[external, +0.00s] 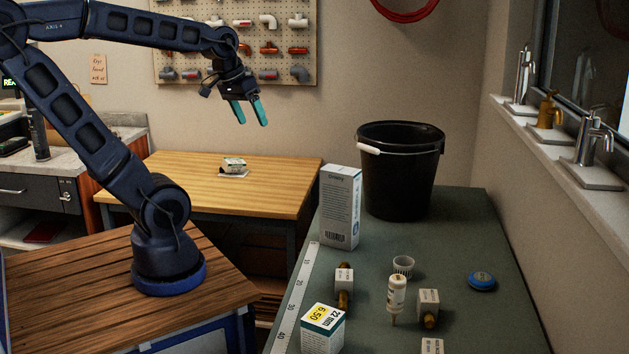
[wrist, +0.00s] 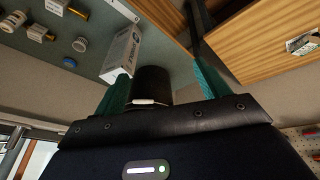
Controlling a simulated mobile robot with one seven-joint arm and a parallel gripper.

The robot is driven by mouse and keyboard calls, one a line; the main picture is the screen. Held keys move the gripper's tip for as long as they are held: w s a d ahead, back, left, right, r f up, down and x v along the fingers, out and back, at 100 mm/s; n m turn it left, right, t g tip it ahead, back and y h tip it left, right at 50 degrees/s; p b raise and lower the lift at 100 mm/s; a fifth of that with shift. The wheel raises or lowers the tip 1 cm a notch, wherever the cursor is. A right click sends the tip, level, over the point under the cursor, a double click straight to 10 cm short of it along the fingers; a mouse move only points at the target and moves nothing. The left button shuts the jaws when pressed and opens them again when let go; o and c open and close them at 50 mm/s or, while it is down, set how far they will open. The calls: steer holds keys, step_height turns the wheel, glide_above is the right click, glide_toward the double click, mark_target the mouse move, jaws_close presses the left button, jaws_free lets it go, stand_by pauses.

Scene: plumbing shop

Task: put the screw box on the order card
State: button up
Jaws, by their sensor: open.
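A small white box with dark print, seemingly the screw box (external: 234,162), sits on the wooden table. Under it is a flat pale card, seemingly the order card (external: 232,175), with its edges showing around the box. The box also shows at the right edge of the wrist view (wrist: 302,42). My gripper (external: 250,114) is open and empty, with teal fingers pointing down, raised well above the wooden table and apart from the box. Its fingers also show in the wrist view (wrist: 160,84). The print on box and card is too small to read.
The green counter (external: 465,230) holds a tall white carton (external: 340,206), a black bucket (external: 402,170), a price-marked box (external: 323,328), a white bottle (external: 396,294), brass fittings and a blue disc (external: 482,281). Most of the wooden table (external: 170,180) is bare.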

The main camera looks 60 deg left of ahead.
steer(key=shift+s+d+f+m+y, duration=0.2)
steer(key=shift+s+m, duration=0.35)
steer(key=shift+s, duration=0.3)
steer(key=shift+s+d+f+m+y, duration=0.1)
steer(key=shift+s+d+m, duration=0.1)
steer(key=shift+s+m, duration=0.5)
steer(key=shift+o, duration=0.3)
steer(key=shift+s, duration=0.1)
